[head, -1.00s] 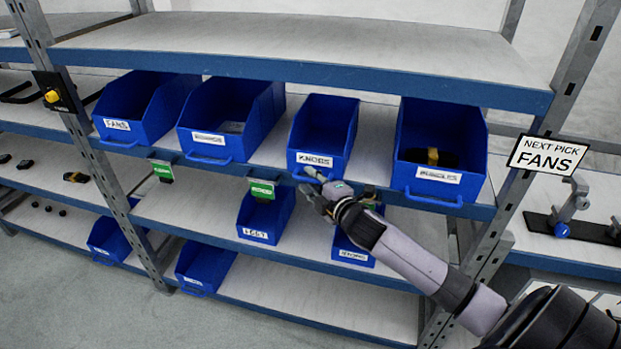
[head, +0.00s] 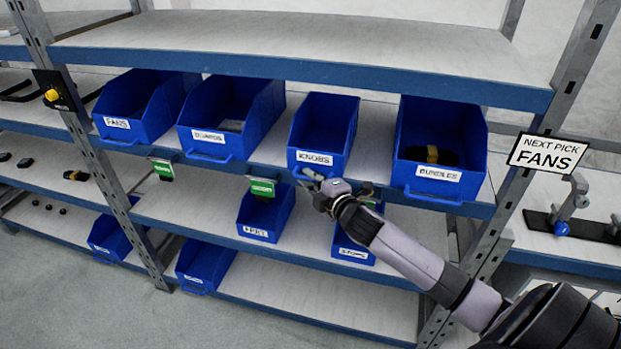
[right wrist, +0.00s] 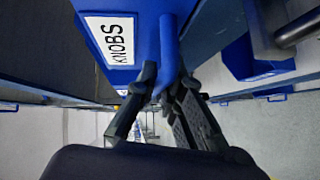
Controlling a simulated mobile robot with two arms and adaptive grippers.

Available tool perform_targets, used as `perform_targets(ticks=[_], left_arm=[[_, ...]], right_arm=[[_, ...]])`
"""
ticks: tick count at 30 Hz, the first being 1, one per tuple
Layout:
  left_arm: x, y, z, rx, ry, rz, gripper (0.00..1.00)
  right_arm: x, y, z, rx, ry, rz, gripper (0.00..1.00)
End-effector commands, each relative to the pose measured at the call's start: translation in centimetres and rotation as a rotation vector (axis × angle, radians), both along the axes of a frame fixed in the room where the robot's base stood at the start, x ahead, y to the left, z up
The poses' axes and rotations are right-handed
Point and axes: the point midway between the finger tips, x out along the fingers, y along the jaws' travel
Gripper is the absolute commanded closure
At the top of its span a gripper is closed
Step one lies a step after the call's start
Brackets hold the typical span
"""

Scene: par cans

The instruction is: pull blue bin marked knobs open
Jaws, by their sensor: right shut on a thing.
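The blue bin marked KNOBS (head: 322,130) stands on the upper bin shelf, between two other blue bins. Its white label faces out, and a blue handle (head: 309,175) sticks out below the label. My right gripper (head: 316,187) is at the front of this bin, shut on the handle. In the right wrist view the fingers (right wrist: 163,92) close around the blue handle (right wrist: 169,48), beside the KNOBS label (right wrist: 111,40). The inside of the bin looks empty from the head view. My left gripper is in neither view.
Blue bins marked FANS (head: 140,110) and another (head: 222,120) stand to the left. A bin with a dark and yellow part (head: 438,172) stands right. Lower shelves hold smaller blue bins (head: 266,215). A NEXT PICK FANS sign (head: 548,153) hangs on the right post.

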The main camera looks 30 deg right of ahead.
Motion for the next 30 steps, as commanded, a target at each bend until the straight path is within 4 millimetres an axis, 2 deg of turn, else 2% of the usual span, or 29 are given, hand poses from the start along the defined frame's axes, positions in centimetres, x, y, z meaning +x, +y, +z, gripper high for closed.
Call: perform_targets(ticks=[17, 20, 30], left_arm=[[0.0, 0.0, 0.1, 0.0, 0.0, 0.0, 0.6], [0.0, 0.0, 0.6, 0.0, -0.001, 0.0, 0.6], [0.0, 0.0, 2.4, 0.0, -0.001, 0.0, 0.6]], right_arm=[[-0.2, 0.2, 0.0, 0.003, 0.002, 0.001, 1.0], [-1.1, 1.5, -0.1, 0.007, 0.004, 0.005, 1.0], [-7.0, 8.3, -0.1, 0.01, 0.005, 0.003, 1.0]])
